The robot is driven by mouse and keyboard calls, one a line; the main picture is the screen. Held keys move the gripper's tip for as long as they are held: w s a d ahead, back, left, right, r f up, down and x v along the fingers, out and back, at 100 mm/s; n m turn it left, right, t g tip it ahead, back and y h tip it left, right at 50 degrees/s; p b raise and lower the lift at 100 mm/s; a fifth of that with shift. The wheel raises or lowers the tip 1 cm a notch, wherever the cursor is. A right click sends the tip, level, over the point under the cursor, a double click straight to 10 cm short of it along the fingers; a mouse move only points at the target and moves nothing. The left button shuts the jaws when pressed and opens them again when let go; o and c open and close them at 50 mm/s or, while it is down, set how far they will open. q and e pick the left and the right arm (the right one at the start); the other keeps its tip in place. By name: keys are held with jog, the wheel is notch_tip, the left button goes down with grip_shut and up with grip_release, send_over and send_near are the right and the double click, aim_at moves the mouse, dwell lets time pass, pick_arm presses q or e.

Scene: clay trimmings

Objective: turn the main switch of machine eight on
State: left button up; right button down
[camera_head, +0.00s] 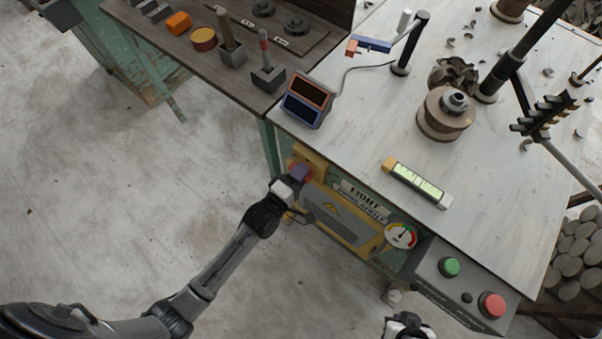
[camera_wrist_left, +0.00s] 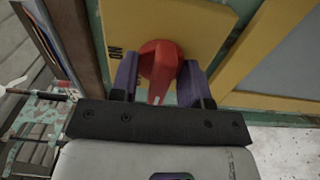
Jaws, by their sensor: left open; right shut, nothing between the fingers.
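The main switch is a red rotary knob (camera_wrist_left: 160,62) on a yellow plate (camera_wrist_left: 205,22), on the front of the green machine with an EIGHT nameplate (camera_head: 362,198). In the left wrist view its white mark points toward the bottom of the picture, and part of a label shows on the plate left of the knob. My left gripper (camera_wrist_left: 161,82) is open, with one purple finger on each side of the knob; I cannot tell whether they touch it. In the head view this gripper (camera_head: 297,175) largely hides the knob. My right gripper (camera_head: 408,324) is shut and empty at the bottom edge.
Right of the switch are a grey panel, a round gauge (camera_head: 400,236) and a control box with a green button (camera_head: 449,267) and a red button (camera_head: 491,305). The tabletop above holds a display box (camera_head: 307,101) and a level (camera_head: 417,182). Floor at left is clear.

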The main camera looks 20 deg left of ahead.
dwell(0.3)
pick_arm(q)
grip_shut()
dwell(0.3)
